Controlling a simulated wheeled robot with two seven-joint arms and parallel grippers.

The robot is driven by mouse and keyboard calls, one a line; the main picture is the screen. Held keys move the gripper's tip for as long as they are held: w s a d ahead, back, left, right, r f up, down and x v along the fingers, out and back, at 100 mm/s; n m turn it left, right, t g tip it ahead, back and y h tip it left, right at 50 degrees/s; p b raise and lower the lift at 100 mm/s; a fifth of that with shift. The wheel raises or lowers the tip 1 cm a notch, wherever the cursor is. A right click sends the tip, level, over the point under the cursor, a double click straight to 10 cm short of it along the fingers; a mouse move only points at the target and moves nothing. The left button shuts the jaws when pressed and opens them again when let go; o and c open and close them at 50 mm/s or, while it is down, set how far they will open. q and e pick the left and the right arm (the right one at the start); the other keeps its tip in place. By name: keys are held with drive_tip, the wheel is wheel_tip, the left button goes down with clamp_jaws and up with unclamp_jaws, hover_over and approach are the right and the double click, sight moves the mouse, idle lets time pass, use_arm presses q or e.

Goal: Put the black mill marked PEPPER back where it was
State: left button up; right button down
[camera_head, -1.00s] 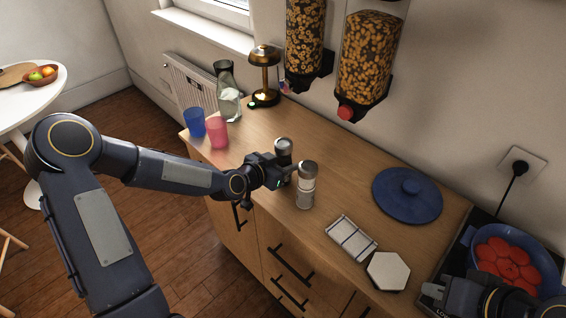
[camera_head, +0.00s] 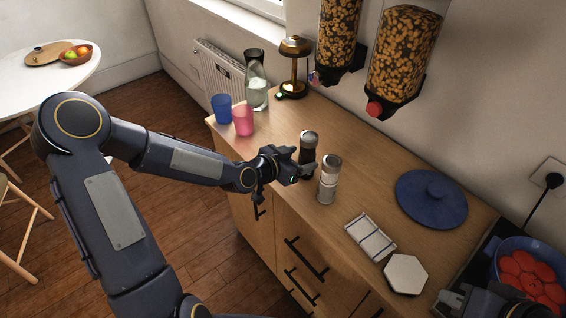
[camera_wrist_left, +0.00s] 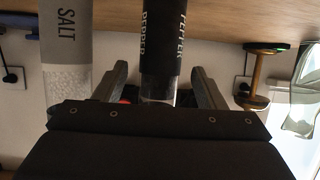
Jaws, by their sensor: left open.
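The black PEPPER mill (camera_head: 308,142) appears to stand upright on the wooden worktop, its lower part mostly hidden behind my left gripper (camera_head: 307,168). In the left wrist view, which is upside down, the PEPPER mill (camera_wrist_left: 165,45) lies between the two fingers, with visible gaps on both sides. My left gripper is open around it. The light grey SALT mill (camera_head: 328,182) stands beside it, nearer the front edge; it also shows in the left wrist view (camera_wrist_left: 66,35). My right gripper (camera_head: 452,299) is partly seen at the lower right; its jaws are unclear.
A white cloth or tile with stripes (camera_head: 370,237), a white hexagonal piece (camera_head: 406,273) and a blue lid (camera_head: 431,199) lie to the right. Pink (camera_head: 243,120) and blue cups (camera_head: 221,108), a glass carafe (camera_head: 257,92) and a brass lamp (camera_head: 294,66) stand at the left end.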

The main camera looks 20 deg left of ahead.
use_arm(q)
drive_tip(key=s+a+r+n+g+y, duration=0.25)
drive_tip(key=s+a, duration=0.25)
drive_tip(key=s, duration=0.4)
drive_tip(key=s+a+r+n+g+y, duration=0.1)
drive_tip(key=s+a+r+g+y, duration=0.15)
drive_tip(key=s+a, duration=0.45)
drive_tip(key=s+d+r+n+h, duration=0.1)
drive_tip(key=s+d+r+n, duration=0.1)
drive_tip(key=s, duration=0.5)
drive_tip(key=s+d+r+n+g+h, duration=0.1)
drive_tip(key=s+d+r+n, duration=0.1)
drive_tip(key=s, duration=0.5)
drive_tip(key=shift+s+d+r+p, duration=0.25)
drive_tip(key=shift+s+p, duration=0.1)
drive_tip(key=shift+p, duration=0.1)
